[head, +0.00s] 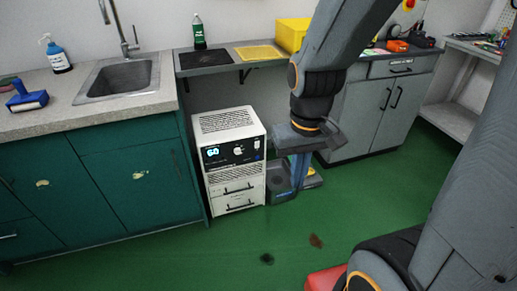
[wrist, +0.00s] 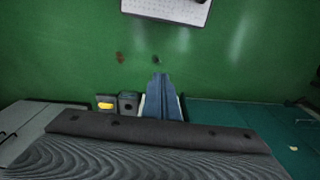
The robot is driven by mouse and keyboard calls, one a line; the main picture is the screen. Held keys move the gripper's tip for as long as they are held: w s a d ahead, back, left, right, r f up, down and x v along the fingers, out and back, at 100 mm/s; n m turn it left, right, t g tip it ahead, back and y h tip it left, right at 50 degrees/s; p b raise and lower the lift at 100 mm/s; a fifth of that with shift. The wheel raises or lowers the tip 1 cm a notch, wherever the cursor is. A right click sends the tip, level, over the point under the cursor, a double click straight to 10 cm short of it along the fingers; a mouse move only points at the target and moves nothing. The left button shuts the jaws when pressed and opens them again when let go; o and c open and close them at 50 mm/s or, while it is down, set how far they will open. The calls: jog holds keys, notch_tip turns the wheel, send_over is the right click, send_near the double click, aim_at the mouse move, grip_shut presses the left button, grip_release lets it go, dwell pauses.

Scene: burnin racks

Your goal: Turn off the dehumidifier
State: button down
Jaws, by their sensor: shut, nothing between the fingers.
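The dehumidifier is most likely the white box-shaped unit (head: 232,160) in the head view. It stands on the green floor between the teal cabinet and my arm. Its dark front panel (head: 232,152) shows a lit "60", a round knob and small controls to the right. My gripper (head: 298,186) points down, right of the unit and apart from it in the picture. Its blue fingers are together and empty. They also show in the wrist view (wrist: 160,82), with white edges beside them that may be the unit.
A sink counter (head: 150,95) is at left, a wall shelf (head: 215,66) above the unit. Grey bins (head: 281,188) stand right of it, partly behind my gripper. A grey cabinet (head: 365,118) is farther right. Open floor with dark stains (head: 267,259) lies in front.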

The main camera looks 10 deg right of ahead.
aim_at(257, 143)
jog(key=w+d+f+n+t+b, duration=0.2)
jog(key=w+f+n+t+b, duration=0.7)
jog(key=w+f+b, duration=0.7)
jog(key=w+d+f+n+t+y+b, duration=0.1)
jog(key=w+d+f+n+t+b, duration=0.1)
jog(key=w+f+n+t+b, duration=0.7)
jog(key=w+f+t+b, duration=0.1)
jog(key=w+f+b, duration=0.7)
jog(key=w+f, duration=0.1)
jog(key=shift+w+f+n+y, duration=0.3)
jog(key=shift+w+n, duration=0.1)
jog(key=shift+w, duration=0.1)
jog(key=shift+w+r, duration=0.1)
jog(key=w+b, duration=0.1)
jog(key=w, duration=0.3)
jog(key=w+r+b, duration=0.1)
jog(key=w+b, duration=0.1)
jog(key=w, duration=0.3)
jog(key=w+a+b, duration=0.1)
jog(key=w+b, duration=0.1)
jog(key=w, duration=0.2)
jog(key=shift+w+a+r, duration=0.1)
jog(key=shift+w+r, duration=0.2)
jog(key=shift+r, duration=0.05)
jog(key=shift+a, duration=0.1)
